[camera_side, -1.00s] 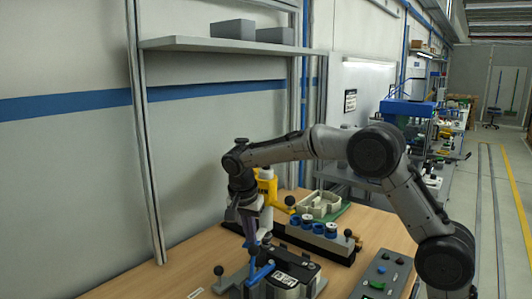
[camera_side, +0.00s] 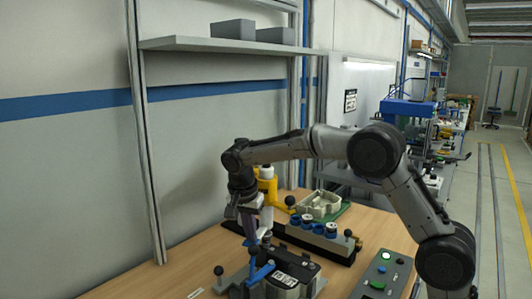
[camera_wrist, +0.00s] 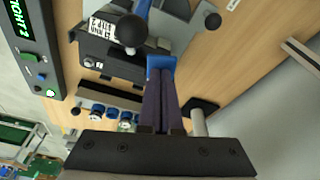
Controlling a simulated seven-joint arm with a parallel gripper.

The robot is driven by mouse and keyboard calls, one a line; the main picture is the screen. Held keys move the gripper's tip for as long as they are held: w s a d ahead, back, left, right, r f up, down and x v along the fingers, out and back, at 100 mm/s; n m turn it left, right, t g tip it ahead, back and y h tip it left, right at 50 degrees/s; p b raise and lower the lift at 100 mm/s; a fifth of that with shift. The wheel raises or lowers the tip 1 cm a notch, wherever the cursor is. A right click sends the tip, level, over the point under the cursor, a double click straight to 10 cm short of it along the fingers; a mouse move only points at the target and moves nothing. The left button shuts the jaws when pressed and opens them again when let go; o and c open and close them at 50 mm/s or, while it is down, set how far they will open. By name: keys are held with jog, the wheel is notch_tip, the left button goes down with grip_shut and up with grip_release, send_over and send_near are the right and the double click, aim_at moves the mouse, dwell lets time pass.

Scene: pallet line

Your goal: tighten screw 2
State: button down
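My gripper (camera_wrist: 161,85) points down over the dark fixture (camera_wrist: 112,62) in the wrist view, and it also shows in the side view (camera_side: 251,236). Its two purple fingers lie side by side with almost no gap. A blue piece (camera_wrist: 160,67) shows right at the fingertips; I cannot tell whether they grip it or only touch it. In the side view a blue lever (camera_side: 261,272) lies beside the fixture's labelled dark block (camera_side: 295,272). No screw can be made out. The control panel's display (camera_wrist: 20,20) shows green text, partly cut off, ending in "2".
A yellow and white tool (camera_side: 267,183) stands behind my gripper. A row of blue and white cylindrical parts (camera_side: 318,229) and a pale casting on a green tray (camera_side: 320,204) sit farther back. The control panel (camera_side: 384,276) is at the right. Black ball knobs (camera_wrist: 131,30) stick up near the fingers.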

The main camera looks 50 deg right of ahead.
jog(key=d+v, duration=0.2)
jog(key=v, duration=0.6)
jog(key=shift+w+r, duration=0.35)
dwell(0.7)
jog(key=s+a+r+n+t, duration=0.15)
jog(key=s+r, duration=0.25)
jog(key=s, duration=0.5)
jog(key=s+r+n+t, duration=0.1)
jog(key=s+r+t, duration=0.1)
jog(key=s+r, duration=0.45)
jog(key=s+a+f+n+t+y, duration=0.1)
jog(key=s+a+f+n+y, duration=0.1)
jog(key=s+f+n, duration=1)
jog(key=shift+s+a+f+y, duration=0.3)
jog(key=shift+s+a+f, duration=0.1)
jog(key=shift+s+f, duration=1.4)
